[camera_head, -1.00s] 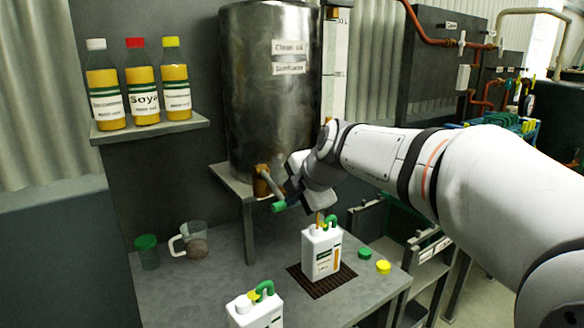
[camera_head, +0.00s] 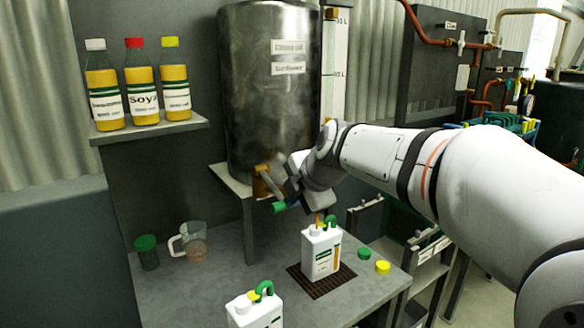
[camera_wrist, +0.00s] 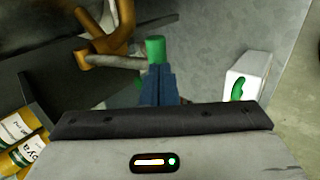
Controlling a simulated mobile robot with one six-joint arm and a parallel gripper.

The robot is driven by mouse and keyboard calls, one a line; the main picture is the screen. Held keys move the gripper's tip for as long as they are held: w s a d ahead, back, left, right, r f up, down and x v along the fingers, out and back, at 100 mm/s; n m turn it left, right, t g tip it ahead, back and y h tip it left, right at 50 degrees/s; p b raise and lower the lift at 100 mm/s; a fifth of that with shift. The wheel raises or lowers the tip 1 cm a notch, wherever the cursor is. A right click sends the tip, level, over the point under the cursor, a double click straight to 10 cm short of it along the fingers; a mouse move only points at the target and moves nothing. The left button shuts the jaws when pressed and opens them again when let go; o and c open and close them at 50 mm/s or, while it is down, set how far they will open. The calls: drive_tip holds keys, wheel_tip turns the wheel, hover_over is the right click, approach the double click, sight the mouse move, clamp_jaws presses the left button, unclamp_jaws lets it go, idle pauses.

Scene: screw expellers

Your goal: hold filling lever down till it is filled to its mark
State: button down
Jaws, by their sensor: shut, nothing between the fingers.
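The filling lever is a grey bar with a green end (camera_head: 279,206) on the brass tap (camera_head: 262,182) of a steel tank. The lever's green end (camera_wrist: 155,50) also shows in the wrist view, right at my fingertips. My gripper (camera_head: 291,194) is shut and empty, at the green end; its blue fingers (camera_wrist: 160,85) appear to touch it. A white can (camera_head: 321,254) stands upright on a dark grate below. An amber strip shows on its right side, and a small amber piece or stream shows above its neck. The fill mark is too small to read.
The steel tank (camera_head: 270,110) stands behind on a shelf. A second white can (camera_head: 255,312) is at the front. Green (camera_head: 364,253) and yellow (camera_head: 382,267) caps lie right of the grate (camera_head: 310,282).

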drive_tip(key=shift+f, duration=0.2)
drive_tip(key=v, duration=1.4)
drive_tip(key=shift+w+r+p, duration=0.25)
drive_tip(key=shift+r+p, duration=0.15)
drive_tip(key=shift+r, duration=0.05)
drive_tip(key=shift+a, duration=0.15)
drive_tip(key=s+d+f+m+g+h+p, duration=0.2)
drive_tip(key=s+d+f+m+p, duration=0.4)
drive_tip(key=m, duration=0.6)
drive_tip(key=s+d+f+m+g+h+p, duration=0.2)
drive_tip(key=s+d+f+m+p, duration=0.4)
drive_tip(key=s+m, duration=0.5)
wheel_tip(320, 180, down, 3)
drive_tip(key=shift+s+d+r+m+h, duration=0.15)
drive_tip(key=shift+s+d+m+h, duration=0.25)
drive_tip(key=shift+m, duration=0.7)
